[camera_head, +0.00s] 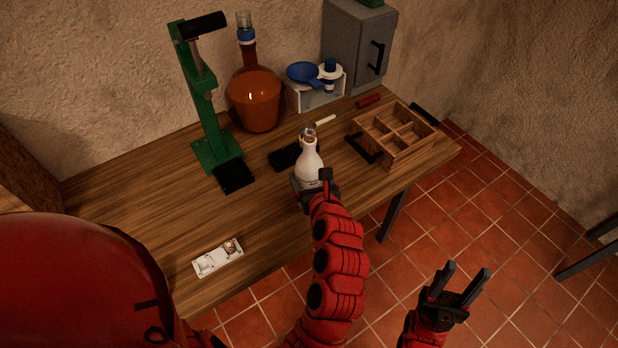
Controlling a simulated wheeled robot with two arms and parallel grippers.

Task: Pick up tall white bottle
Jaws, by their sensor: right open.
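The tall white bottle (309,163) stands upright near the middle of the wooden table, with a narrow neck and a brownish top. My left gripper (312,182) is at its lower part, with dark fingers at its sides. The bottle and arm hide much of the fingers, so I cannot tell whether they grip it. My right gripper (463,280) is open and empty, over the floor to the right of the table's front edge, well away from the bottle.
A green press stand (203,105), an amber flask (256,100), a white box (318,97) with blue items and a grey cabinet (357,45) stand behind. A divided wooden crate (410,150) stands right. A white tray (218,258) lies front left.

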